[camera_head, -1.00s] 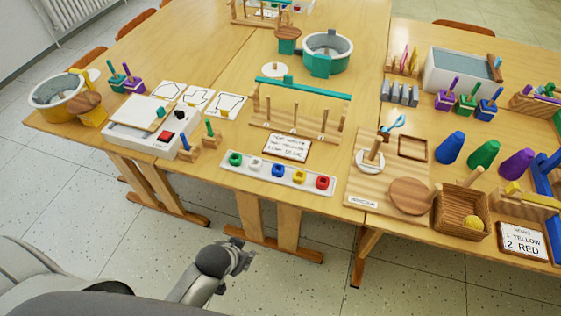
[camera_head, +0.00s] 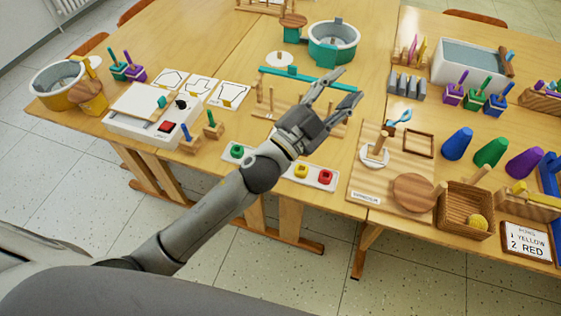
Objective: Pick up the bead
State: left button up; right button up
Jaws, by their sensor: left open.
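Beads sit in a white tray (camera_head: 312,181) at the table's front edge. The green bead (camera_head: 237,151) is at the left end. The yellow bead (camera_head: 301,171) and red bead (camera_head: 325,177) are at the right end. My left forearm covers the tray's middle, hiding the white and blue beads seen earlier. My left gripper (camera_head: 347,86) is open and empty. In the picture it lies beyond the tray, in front of the wooden peg stand (camera_head: 262,116) with its teal bar (camera_head: 292,76). Its height above the table is hard to tell. My right gripper is out of view.
A white box with a red button (camera_head: 122,126) stands to the left. Upright pegs stand close around the gripper.

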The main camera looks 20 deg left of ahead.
pick_arm(q)
jog(key=s+d+r+m+g+h, duration=0.3)
jog(key=s+d+m+g+h, duration=0.3)
jog(key=d+m+g+h, duration=0.7)
jog(key=s+f+m+g+y, duration=0.3)
jog(key=f+m+g+y, duration=0.3)
jog(key=f+m+y, duration=0.3)
jog(key=w+a+f+m+y, duration=0.2)
jog(key=w+a+f+y, duration=0.1)
jog(key=a+f+y, duration=0.65)
jog(key=w+a+n+y, duration=0.1)
jog(key=w+a+y, duration=0.1)
jog(key=a, duration=0.6)
jog(key=w+a+n+y, duration=0.1)
jog(key=w+a+y, duration=0.15)
jog(key=a, duration=0.45)
notch_tip(320, 180, down, 4)
jog(key=shift+f+p, duration=0.1)
jog(key=shift+p, duration=0.25)
jog(key=f, duration=0.1)
jog(key=f+p, duration=0.1)
jog(key=f, duration=0.2)
jog(key=shift+s+f, duration=0.35)
jog(key=shift+f, duration=0.4)
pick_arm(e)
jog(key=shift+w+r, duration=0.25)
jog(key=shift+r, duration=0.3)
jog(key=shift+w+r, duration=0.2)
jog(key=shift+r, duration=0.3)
